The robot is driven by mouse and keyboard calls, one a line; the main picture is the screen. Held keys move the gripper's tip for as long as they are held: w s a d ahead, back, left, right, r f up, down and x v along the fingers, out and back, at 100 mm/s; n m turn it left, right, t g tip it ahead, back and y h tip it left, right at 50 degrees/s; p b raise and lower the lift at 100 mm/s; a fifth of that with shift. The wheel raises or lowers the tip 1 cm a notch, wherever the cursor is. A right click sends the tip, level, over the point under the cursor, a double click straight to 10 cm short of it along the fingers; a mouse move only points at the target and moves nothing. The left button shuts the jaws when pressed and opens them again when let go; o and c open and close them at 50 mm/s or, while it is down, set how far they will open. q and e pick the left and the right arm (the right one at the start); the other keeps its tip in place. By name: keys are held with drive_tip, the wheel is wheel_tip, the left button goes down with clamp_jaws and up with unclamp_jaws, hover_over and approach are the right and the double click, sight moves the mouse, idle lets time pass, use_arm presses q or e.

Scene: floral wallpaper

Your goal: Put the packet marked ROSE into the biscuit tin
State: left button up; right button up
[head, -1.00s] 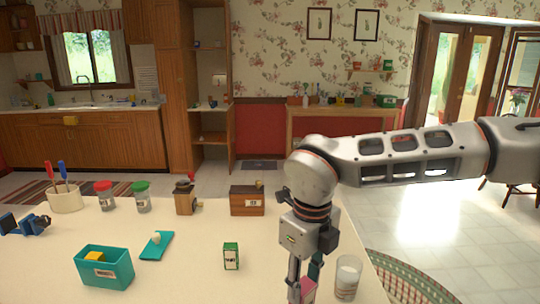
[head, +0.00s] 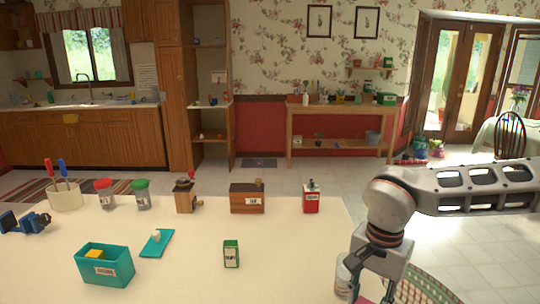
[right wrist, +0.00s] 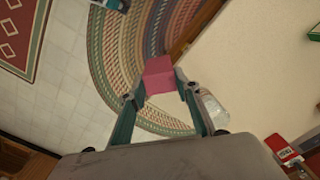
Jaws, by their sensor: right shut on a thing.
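My right gripper (head: 374,295) is shut on a pink packet (right wrist: 158,74), off the table's right edge in the head view. In the right wrist view the packet sits between the fingertips of my right gripper (right wrist: 157,88), over the braided rug. No lettering on it can be read. An open teal box (head: 119,272) with a white label stands at the table's front left, with a yellow thing inside. It may be the biscuit tin, but its label is too small to read surely. My left gripper is out of view.
A glass (head: 343,282) stands close beside my right gripper at the table edge. A green packet (head: 231,254) stands mid-table. The front middle of the table is clear.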

drive_tip(key=shift+s+d+f+n, duration=0.4)
drive_tip(key=shift+d+n, duration=0.4)
drive_tip(key=shift+n, duration=0.55)
drive_tip(key=shift+s+d+f+n, duration=0.4)
drive_tip(key=shift+d+n, duration=0.4)
drive_tip(key=shift+n, duration=0.6)
drive_tip(key=shift+s+d+f+n, duration=0.4)
drive_tip(key=shift+d+n, duration=0.4)
drive_tip(key=shift+n, duration=0.55)
